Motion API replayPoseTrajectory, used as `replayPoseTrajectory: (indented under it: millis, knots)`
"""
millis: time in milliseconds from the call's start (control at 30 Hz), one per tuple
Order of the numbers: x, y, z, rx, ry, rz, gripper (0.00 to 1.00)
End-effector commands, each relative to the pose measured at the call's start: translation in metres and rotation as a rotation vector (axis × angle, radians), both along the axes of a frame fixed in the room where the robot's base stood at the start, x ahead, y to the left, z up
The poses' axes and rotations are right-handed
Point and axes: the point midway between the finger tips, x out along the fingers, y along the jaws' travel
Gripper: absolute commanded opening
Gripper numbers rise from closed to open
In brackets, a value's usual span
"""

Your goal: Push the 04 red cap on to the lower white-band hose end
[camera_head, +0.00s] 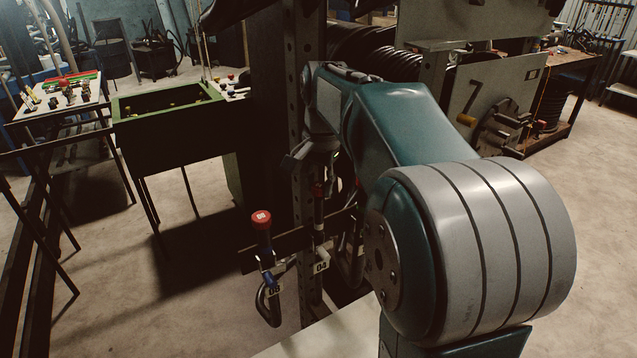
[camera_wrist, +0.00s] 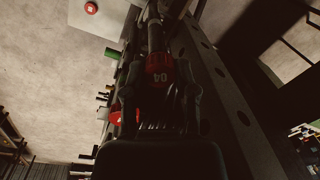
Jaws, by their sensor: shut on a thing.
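In the head view the cap (camera_head: 319,190) is a small dark red shape under my gripper (camera_head: 323,168), directly above the lower white-band hose end (camera_head: 319,222). The hose end (camera_wrist: 155,36) lines up with the cap in the wrist view. They look touching or almost so; I cannot tell how far the cap is on. A tag 04 (camera_head: 321,267) hangs below the hose end.
Left of it, another red cap (camera_head: 261,219) tops a blue-band hose end (camera_head: 267,260) with a 06 tag (camera_head: 274,290). A perforated upright post (camera_head: 297,100) stands close behind. A green bin (camera_head: 165,140) stands farther left, with open floor before it.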

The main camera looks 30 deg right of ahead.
Motion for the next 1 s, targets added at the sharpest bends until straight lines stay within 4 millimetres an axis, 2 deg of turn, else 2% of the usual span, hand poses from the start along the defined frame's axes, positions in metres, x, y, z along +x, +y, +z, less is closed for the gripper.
replayPoseTrajectory:
  millis: [1000]
  knots:
    - [0.0017, 0.0018, 0.0006, -0.025, 0.035, 0.001, 0.0]
